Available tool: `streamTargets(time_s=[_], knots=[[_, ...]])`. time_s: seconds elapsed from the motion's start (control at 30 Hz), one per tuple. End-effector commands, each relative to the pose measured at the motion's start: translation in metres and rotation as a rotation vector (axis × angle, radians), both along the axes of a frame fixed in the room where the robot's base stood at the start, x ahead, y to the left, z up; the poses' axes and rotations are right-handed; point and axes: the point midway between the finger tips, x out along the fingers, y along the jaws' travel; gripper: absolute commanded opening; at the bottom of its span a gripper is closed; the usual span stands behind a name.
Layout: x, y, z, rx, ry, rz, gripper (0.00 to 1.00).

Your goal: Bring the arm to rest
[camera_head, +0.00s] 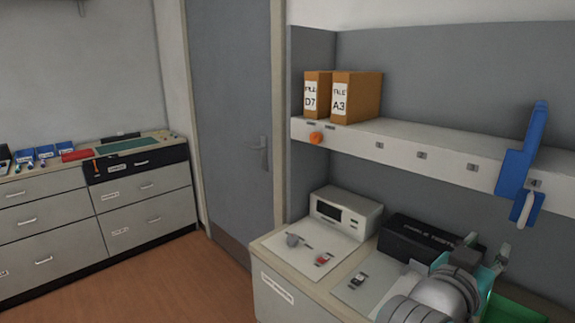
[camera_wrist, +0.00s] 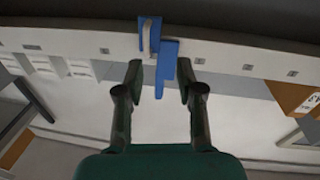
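My gripper (camera_head: 487,247) is at the lower right of the head view, above the counter and below the shelf. Part of my arm hides the counter there. In the wrist view its two dark fingers (camera_wrist: 159,72) stand apart with nothing held between them. A blue item (camera_head: 520,160) hangs on the shelf front above the gripper. It also shows in the wrist view (camera_wrist: 167,62), behind the gap between the fingertips and apart from them. No toner cartridge can be made out.
The shelf (camera_head: 450,155) runs above the counter and bears two file boxes (camera_head: 355,97). A white device (camera_head: 345,212), a black box (camera_head: 415,240) and a green tray (camera_head: 512,308) are on the counter (camera_head: 262,248). Drawers (camera_head: 45,222) stand at left; the floor (camera_head: 165,290) between is clear.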

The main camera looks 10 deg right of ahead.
Motion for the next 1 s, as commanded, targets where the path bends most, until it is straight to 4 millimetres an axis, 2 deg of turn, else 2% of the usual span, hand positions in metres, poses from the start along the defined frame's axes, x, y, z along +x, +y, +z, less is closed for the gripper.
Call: streamTargets(time_s=[0.03, 0.2, 0.47, 0.77, 1.0], knots=[[0.003, 0.003, -0.017, -0.024, 0.034, 0.031, 0.37], [0.013, 0.019, -0.066, -0.104, 0.12, 0.162, 0.37], [0.008, 0.049, -0.145, -0.177, 0.227, 0.369, 0.37], [-0.026, 0.089, -0.231, -0.194, 0.305, 0.604, 0.37], [-0.075, 0.12, -0.288, -0.156, 0.335, 0.769, 0.37]])
